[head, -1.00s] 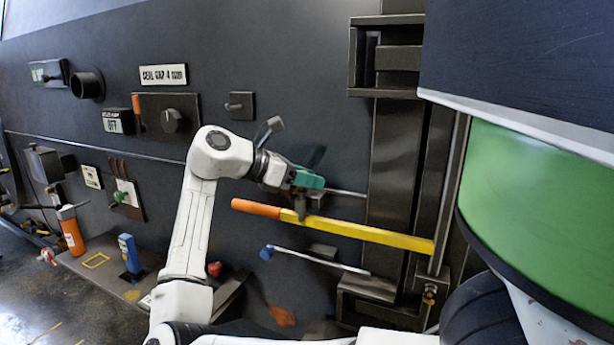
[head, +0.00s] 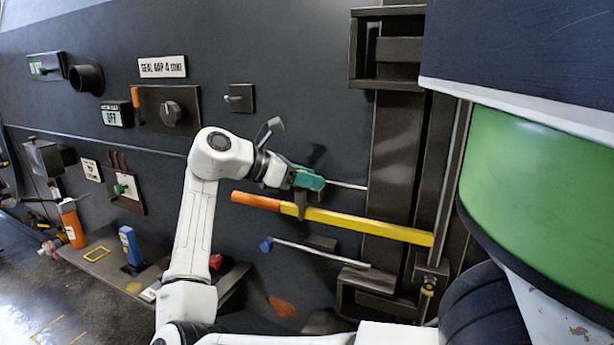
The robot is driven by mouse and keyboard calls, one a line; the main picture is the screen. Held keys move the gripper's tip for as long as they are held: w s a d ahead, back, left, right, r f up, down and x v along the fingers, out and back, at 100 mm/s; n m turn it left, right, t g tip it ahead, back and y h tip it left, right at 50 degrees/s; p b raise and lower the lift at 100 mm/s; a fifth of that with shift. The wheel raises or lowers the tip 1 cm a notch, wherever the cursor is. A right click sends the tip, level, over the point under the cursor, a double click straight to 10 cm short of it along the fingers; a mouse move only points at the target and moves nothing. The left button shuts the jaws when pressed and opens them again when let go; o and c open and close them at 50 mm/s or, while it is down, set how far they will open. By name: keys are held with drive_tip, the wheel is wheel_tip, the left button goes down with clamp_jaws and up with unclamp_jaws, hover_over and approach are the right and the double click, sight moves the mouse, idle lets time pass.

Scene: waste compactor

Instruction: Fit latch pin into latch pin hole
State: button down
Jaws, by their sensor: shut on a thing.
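My gripper (head: 308,180), with teal fingers, is at mid-picture in front of the dark machine wall. It is shut on a thin grey metal rod, which looks like the latch pin (head: 346,185). The pin points right, nearly level, and its far end is at the edge of the dark upright frame (head: 396,165). I cannot tell whether its tip touches the frame or is inside it. The latch pin hole cannot be made out. The fingers hide the pin's near end.
A yellow bar (head: 370,228) with an orange grip (head: 255,201) runs just below my gripper. Lower is a thin rod with a blue knob (head: 267,245). A green drum (head: 530,190) fills the right side. A shelf (head: 85,250) is at lower left.

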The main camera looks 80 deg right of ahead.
drive_tip(key=c, duration=0.6)
unclamp_jaws()
drive_tip(key=shift+c, duration=0.5)
drive_tip(key=v, duration=0.7)
idle(0.5)
